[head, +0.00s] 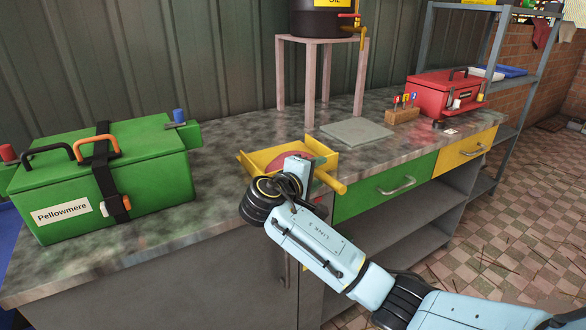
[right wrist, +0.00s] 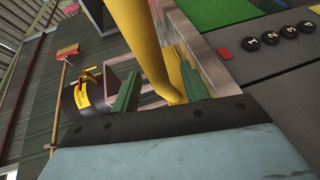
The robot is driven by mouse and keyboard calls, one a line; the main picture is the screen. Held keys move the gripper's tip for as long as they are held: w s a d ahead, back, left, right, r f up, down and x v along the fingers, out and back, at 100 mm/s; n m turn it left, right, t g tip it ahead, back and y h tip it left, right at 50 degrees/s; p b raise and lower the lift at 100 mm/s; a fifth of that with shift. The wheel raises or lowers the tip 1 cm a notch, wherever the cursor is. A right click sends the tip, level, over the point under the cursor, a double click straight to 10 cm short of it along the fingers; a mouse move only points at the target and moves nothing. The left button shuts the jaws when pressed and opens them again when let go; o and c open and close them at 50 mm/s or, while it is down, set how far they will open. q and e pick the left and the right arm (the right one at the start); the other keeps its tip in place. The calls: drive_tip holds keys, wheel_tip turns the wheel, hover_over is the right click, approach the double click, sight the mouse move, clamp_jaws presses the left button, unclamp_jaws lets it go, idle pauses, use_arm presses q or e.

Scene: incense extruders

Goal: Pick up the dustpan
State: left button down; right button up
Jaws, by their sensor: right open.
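The yellow dustpan (head: 256,160) lies on the worktop near its front edge, left of the square grey slab. Its rounded yellow handle (head: 329,182) points towards the front right. Something reddish shows inside the pan, partly hidden. My right arm reaches in from the lower right, and its wrist covers part of the pan; the fingers are hard to make out in the head view. In the right wrist view my right gripper (right wrist: 160,78) is open, its green fingers on either side of the yellow handle (right wrist: 145,45). I cannot tell whether they touch it. My left gripper is not in view.
A green toolbox (head: 110,175) stands on the left of the worktop (head: 215,235). A pink stand (head: 323,42) holds an oil drum (head: 325,22) behind the pan. A grey slab (head: 356,132), tagged block (head: 402,116) and red toolbox (head: 445,92) are to the right.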

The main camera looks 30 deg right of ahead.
drive_tip(key=shift+w+d+f, duration=0.1)
drive_tip(key=shift+w+d, duration=0.05)
drive_tip(key=shift+d, duration=0.2)
drive_tip(key=shift+c, duration=0.2)
drive_tip(key=c, duration=0.9)
clamp_jaws()
